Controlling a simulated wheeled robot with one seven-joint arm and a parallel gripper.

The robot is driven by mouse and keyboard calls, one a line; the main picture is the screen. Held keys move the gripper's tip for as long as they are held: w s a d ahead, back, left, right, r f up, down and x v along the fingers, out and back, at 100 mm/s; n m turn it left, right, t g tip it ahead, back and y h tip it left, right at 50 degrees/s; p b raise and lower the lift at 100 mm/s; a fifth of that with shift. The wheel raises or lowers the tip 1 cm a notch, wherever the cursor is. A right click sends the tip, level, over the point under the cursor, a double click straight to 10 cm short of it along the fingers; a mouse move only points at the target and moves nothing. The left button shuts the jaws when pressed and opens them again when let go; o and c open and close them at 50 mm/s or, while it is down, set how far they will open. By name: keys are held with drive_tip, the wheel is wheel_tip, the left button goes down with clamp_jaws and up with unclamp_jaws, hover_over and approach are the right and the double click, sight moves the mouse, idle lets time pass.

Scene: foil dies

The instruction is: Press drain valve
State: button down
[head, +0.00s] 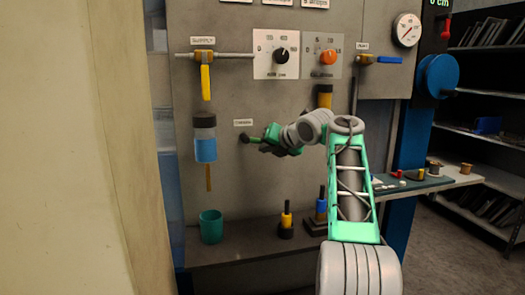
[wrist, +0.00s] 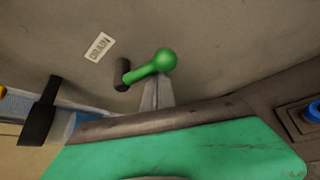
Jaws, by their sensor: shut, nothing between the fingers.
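The drain valve is a green lever with a round ball end (wrist: 165,60) on a dark pivot (wrist: 122,75), below a tilted DRAIN label (wrist: 100,47) in the wrist view. In the head view the valve's dark pivot (head: 245,138) is on the grey panel, left of my gripper (head: 263,149). In the wrist view my gripper (wrist: 158,80) is shut and empty. Its grey fingertips are right at the lower edge of the ball end and partly hidden by it. I cannot tell whether they touch it.
A bottle with blue liquid (head: 206,149) hangs left of the valve, above a teal cup (head: 211,227) on the shelf. Two dials (head: 276,56) and a yellow supply handle (head: 205,80) are higher on the panel. Yellow and blue posts (head: 286,218) stand on the shelf at lower right.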

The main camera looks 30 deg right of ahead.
drive_tip(key=shift+d+r, duration=0.1)
drive_tip(key=shift+r, duration=0.3)
drive_tip(key=shift+f, duration=0.1)
wheel_tip(320, 180, down, 5)
drive_tip(key=a+b, duration=0.1)
drive_tip(key=b, duration=0.5)
drive_tip(key=a+r+p+v, duration=0.1)
drive_tip(key=v, duration=0.9)
drive_tip(key=shift+a+p, duration=0.3)
drive_tip(key=shift+s+r, duration=0.1)
drive_tip(key=shift+r, duration=0.1)
